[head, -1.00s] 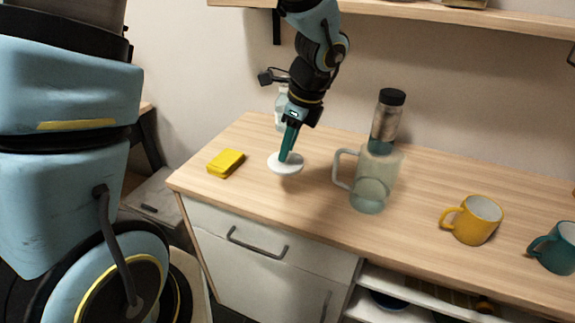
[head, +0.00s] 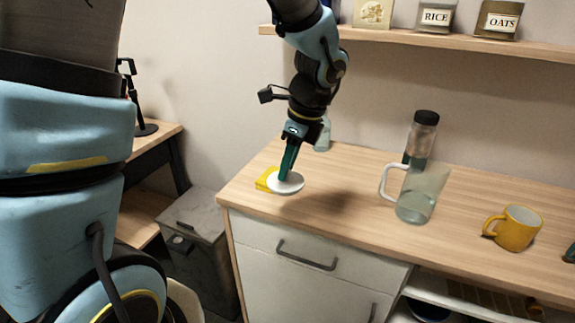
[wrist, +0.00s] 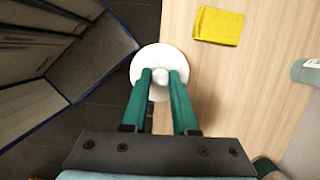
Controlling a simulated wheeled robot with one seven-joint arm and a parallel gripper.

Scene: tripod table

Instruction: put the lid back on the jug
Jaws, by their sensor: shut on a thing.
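The lid (head: 291,186) is a white disc with a round knob. My gripper (head: 284,178) is shut on the knob, and the wrist view shows the fingers (wrist: 160,82) on either side of it, with the lid (wrist: 150,60) beneath. The lid is held above the counter's left end, partly past its edge in the wrist view. The clear jug (head: 421,196) stands upright on the counter, well to the right of my gripper, its top uncovered and its handle to the left. The jug is not recognisable in the wrist view.
A yellow sponge (head: 264,179) lies behind the lid, partly hidden; it also shows in the wrist view (wrist: 219,26). A black-capped bottle (head: 423,137) stands behind the jug, a yellow mug (head: 516,229) to its right. The counter (head: 345,190) between lid and jug is clear.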

